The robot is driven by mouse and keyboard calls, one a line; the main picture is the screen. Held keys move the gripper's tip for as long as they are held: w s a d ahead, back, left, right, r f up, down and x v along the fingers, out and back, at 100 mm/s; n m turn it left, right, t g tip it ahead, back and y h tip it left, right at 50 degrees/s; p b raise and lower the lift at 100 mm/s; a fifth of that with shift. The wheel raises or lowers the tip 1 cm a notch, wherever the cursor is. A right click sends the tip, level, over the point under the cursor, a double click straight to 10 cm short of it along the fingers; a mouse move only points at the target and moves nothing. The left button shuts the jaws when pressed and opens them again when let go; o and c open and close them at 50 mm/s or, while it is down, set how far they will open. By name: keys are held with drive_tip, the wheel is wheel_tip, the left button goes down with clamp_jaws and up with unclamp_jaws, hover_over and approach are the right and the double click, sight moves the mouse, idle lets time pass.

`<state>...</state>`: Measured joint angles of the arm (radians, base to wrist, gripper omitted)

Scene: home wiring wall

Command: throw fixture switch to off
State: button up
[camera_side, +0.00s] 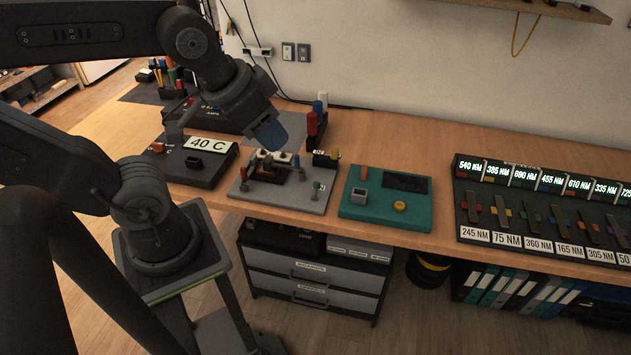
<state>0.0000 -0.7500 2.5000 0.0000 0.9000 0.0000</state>
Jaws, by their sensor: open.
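A light grey fixture board (290,198) lies on the wooden bench, with small parts on it. A small green-topped lever (317,186) stands near its right edge, and another small lever (244,174) stands near its left edge. I cannot tell which part is the fixture switch or how it is set. My gripper (270,148), below a blue wrist part, is above the back of this board and open. Its fingertips are small and dark here, and I cannot tell whether they touch anything. It hides some of the board's back.
A dark box labelled 40 C (193,168) sits to the left. Upright coloured tool handles (317,122) stand behind the board. A labelled rack (540,215) fills the far right. Bench between is clear.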

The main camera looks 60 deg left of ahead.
drive_tip(key=shift+w, duration=0.1)
idle(0.3)
drive_tip(key=n+g+h, duration=0.2)
drive_tip(key=n+g, duration=0.1)
drive_tip(key=g, duration=0.4)
hover_over(317, 184)
drive_tip(key=w, duration=0.2)
drive_tip(key=w+a+x, duration=0.1)
drive_tip(key=a+x, duration=0.1)
drive_tip(key=x, duration=0.8)
drive_tip(key=w+a+f+n+g+h, duration=0.2)
drive_tip(key=a+f, duration=0.3)
drive_tip(key=f, duration=0.5)
drive_tip(key=x, duration=1.3)
drive_tip(key=shift+w+d+f, duration=0.1)
drive_tip(key=shift+d+f, duration=0.05)
drive_tip(key=shift+f, duration=0.25)
clamp_jaws()
